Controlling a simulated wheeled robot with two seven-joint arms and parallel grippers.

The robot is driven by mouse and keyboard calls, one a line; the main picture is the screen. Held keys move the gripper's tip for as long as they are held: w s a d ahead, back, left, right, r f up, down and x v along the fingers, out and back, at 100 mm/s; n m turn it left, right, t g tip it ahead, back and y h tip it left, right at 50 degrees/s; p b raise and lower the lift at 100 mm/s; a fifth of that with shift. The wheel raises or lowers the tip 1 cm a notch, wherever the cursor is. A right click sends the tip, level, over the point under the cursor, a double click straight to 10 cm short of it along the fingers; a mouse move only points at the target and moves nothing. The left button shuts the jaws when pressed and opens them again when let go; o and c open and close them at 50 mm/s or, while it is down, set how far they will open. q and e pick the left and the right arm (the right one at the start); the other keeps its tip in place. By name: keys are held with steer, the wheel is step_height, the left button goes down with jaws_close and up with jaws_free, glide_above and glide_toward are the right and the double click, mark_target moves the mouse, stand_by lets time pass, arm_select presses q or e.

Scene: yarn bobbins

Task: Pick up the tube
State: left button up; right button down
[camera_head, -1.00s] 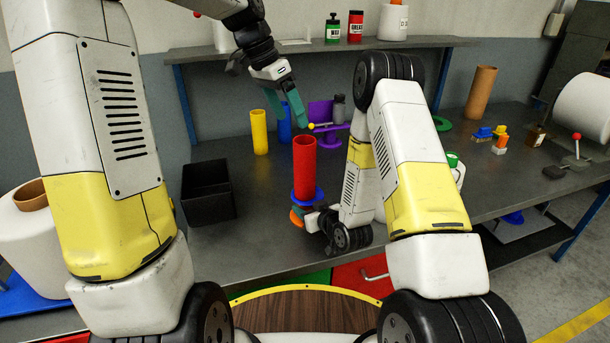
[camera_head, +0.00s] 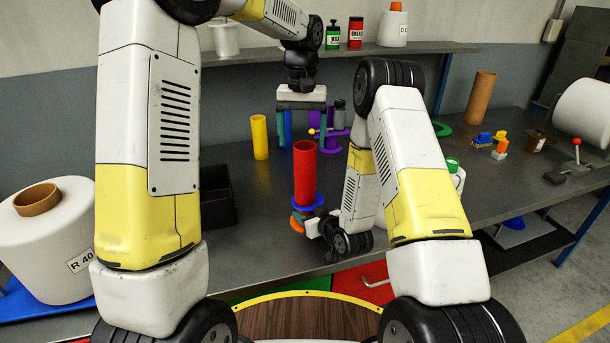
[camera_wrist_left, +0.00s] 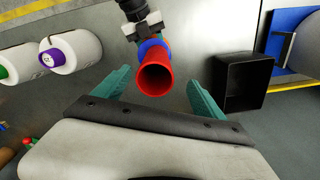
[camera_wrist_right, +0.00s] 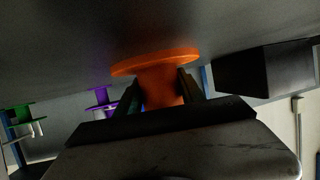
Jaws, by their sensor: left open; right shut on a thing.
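The red tube (camera_head: 304,172) stands upright above a blue flange (camera_head: 306,202), with an orange spool piece (camera_head: 297,222) below it. My left gripper (camera_head: 303,143) points down, open and empty, near the tube's upper end. In the left wrist view the red tube (camera_wrist_left: 154,78) shows end-on between the spread teal fingers (camera_wrist_left: 158,75); I see no contact. My right gripper (camera_head: 313,223) is shut on the orange spool piece. In the right wrist view its fingers (camera_wrist_right: 158,84) flank the orange stem (camera_wrist_right: 160,88) under a wide orange flange.
A yellow tube (camera_head: 259,137) and purple holder (camera_head: 335,143) stand behind. A black bin (camera_head: 217,195) is left of the red tube. A brown tube (camera_head: 480,97) stands at the right. A large white yarn roll (camera_head: 60,240) is at far left. The shelf (camera_head: 400,48) runs behind.

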mark_target(305, 159)
arm_select(q)
steer(key=shift+w+d+f, duration=0.1)
steer(key=shift+f, duration=1.1)
steer(key=shift+w+d+f, duration=0.15)
steer(key=shift+f, duration=1)
steer(key=shift+w+d+f, duration=0.1)
steer(key=shift+f, duration=1.1)
jaws_close()
step_height(305, 159, up, 10)
arm_select(e)
steer(key=c, duration=0.6)
jaws_free()
steer(key=shift+c, duration=0.2)
